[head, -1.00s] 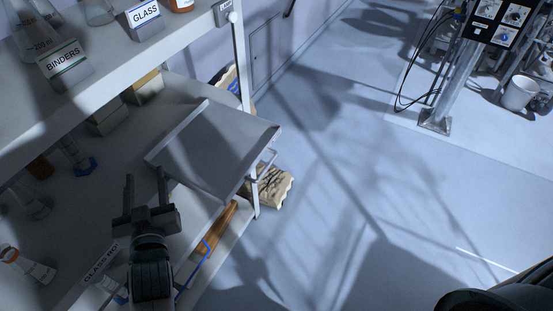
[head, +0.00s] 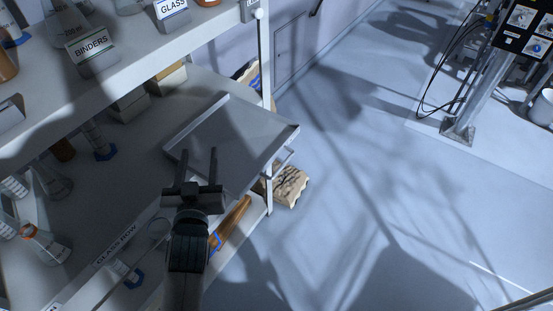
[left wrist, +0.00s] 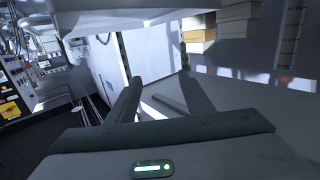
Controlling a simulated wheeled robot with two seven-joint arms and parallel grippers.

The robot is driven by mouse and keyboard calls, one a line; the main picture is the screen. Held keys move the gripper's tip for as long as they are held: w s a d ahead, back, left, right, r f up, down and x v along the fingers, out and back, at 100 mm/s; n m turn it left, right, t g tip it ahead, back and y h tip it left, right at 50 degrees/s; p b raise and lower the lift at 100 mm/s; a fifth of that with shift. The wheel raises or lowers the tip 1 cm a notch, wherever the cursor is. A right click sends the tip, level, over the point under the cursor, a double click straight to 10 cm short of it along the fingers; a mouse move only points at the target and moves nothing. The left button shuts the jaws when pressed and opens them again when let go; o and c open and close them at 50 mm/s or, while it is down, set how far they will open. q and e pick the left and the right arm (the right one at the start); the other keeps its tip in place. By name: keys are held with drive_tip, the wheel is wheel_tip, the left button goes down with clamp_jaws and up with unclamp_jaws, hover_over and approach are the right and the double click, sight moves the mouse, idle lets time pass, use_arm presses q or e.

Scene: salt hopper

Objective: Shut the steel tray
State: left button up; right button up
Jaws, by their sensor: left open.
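The steel tray (head: 240,135) is a flat grey tray with low raised rims, in the head view. It sticks out from the right end of the shelf, past the white post. My left gripper (head: 198,150) is open and empty. Its fingers point away from the camera and overlap the tray's near left part in the picture; I cannot tell whether they touch it. In the left wrist view both open fingers (left wrist: 158,85) show with nothing between them. My right gripper is not in view.
Above is a shelf with a BINDERS sign (head: 88,50) and a GLASS sign (head: 172,8). Glassware, including a blue-based cylinder (head: 101,142), stands left of my arm. A sack (head: 289,186) lies below the tray. The floor to the right is clear up to a metal stand (head: 470,105).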

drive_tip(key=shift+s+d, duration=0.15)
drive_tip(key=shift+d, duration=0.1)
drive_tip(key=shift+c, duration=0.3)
